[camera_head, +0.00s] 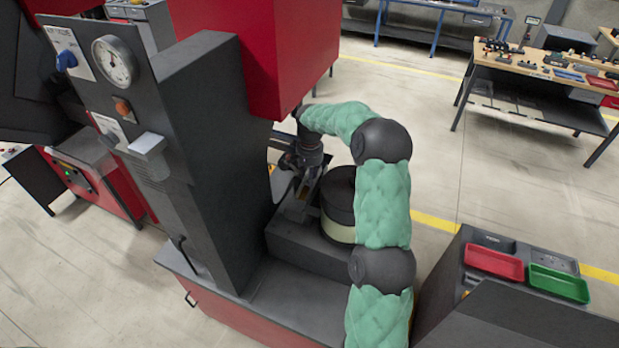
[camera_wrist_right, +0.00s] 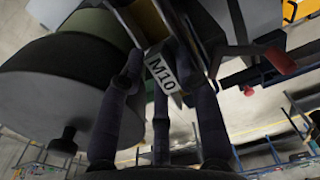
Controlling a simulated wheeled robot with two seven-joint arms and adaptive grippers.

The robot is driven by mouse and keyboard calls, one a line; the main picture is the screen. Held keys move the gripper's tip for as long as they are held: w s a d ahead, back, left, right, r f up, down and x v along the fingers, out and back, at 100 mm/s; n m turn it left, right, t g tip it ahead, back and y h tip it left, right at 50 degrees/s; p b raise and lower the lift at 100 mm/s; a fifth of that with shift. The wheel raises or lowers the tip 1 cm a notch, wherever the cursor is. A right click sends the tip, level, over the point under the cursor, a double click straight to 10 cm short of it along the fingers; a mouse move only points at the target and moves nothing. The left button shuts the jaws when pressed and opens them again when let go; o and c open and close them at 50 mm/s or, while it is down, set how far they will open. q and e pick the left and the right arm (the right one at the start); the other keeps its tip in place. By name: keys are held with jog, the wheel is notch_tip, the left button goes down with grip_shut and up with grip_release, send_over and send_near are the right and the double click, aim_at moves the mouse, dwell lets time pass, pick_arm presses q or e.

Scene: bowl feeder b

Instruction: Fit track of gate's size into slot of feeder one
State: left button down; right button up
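In the wrist view, a piece with a white M10 label (camera_wrist_right: 161,73), which looks like the track, lies between the fingers of my right gripper (camera_wrist_right: 165,85). The fingers appear closed on it; their contact is partly hidden. In the head view the right gripper (camera_head: 303,160) is at the feeder, beside the dark round bowl (camera_head: 338,190) and below the red housing. The bowl also fills the left of the wrist view (camera_wrist_right: 60,65). The slot is hidden, so I cannot tell whether the track is seated. The left gripper is out of view.
A tall grey column (camera_head: 215,150) with a gauge (camera_head: 114,61) stands left of the feeder. The red housing (camera_head: 260,45) hangs above my gripper. A red tray (camera_head: 494,263) and a green tray (camera_head: 558,283) sit at the right. A workbench (camera_head: 545,72) stands behind.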

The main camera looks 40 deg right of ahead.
jog(key=shift+s+f+g, duration=0.2)
jog(key=shift+f+g, duration=0.1)
jog(key=shift+f, duration=0.9)
jog(key=shift+w+d, duration=0.3)
jog(key=shift+d, duration=0.05)
jog(key=shift+s+a+r, duration=0.1)
jog(key=shift+a+r, duration=0.1)
jog(key=shift+r, duration=0.2)
jog(key=shift+d+r, duration=0.1)
jog(key=shift+r, duration=0.15)
notch_tip(320, 180, up, 10)
jog(key=b, duration=0.2)
jog(key=shift+f+b, duration=0.1)
jog(key=shift+b, duration=0.3)
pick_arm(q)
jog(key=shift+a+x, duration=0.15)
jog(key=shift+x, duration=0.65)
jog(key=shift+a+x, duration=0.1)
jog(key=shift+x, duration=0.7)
pick_arm(e)
jog(key=shift+r, duration=0.85)
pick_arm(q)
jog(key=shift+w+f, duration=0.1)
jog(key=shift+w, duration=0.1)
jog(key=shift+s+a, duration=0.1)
pick_arm(e)
jog(key=shift+f, duration=0.15)
